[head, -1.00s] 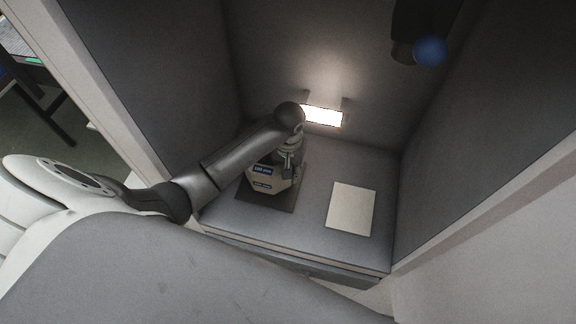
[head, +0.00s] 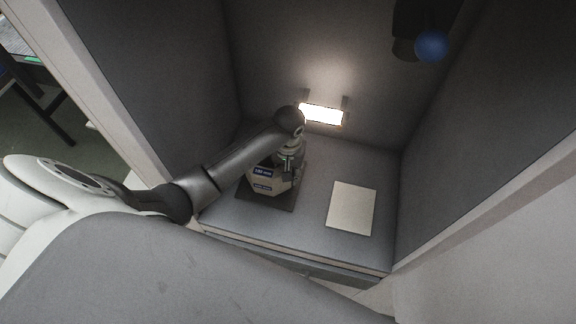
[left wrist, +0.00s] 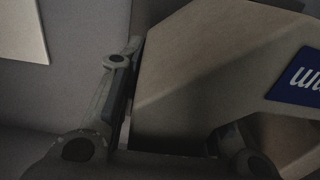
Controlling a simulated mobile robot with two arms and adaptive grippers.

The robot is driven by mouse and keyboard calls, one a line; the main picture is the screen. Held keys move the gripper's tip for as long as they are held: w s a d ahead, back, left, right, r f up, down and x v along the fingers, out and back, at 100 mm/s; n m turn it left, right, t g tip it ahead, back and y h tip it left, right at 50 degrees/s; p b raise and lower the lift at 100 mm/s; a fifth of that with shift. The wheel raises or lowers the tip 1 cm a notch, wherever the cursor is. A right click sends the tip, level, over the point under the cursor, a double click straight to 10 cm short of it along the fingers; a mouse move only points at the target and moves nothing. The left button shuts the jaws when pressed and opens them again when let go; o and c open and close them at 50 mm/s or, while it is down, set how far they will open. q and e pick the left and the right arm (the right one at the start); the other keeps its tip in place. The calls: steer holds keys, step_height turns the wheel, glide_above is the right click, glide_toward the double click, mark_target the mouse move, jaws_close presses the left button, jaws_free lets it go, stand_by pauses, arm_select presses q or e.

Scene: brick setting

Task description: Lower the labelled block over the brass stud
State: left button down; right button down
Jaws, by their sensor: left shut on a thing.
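The labelled block (head: 262,181) is pale with cut corners and blue labels with white lettering. It is upright over a dark square plate (head: 284,204) on the left of the bench. My left gripper (head: 289,168) is shut on its right side. In the left wrist view the block (left wrist: 195,65) fills the right, with part of a blue label (left wrist: 299,78) showing and a gripper finger along its left edge. The brass stud is not visible; the block and arm cover much of the plate. I cannot tell whether the block touches the plate. My right gripper is not in view.
A pale flat panel (head: 352,208) lies on the grey bench (head: 312,217) to the right of the plate. A lit lamp (head: 321,114) is on the back wall, close to my left arm. Walls enclose both sides.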

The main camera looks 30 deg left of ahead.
arm_select(q)
steer(key=shift+f, duration=0.7)
steer(key=c, duration=1)
jaws_free()
steer(key=shift+s, duration=0.1)
steer(key=shift+s+f, duration=0.1)
steer(key=shift+f, duration=0.05)
steer(key=shift+r+p, duration=0.85)
steer(key=shift+r, duration=3.8)
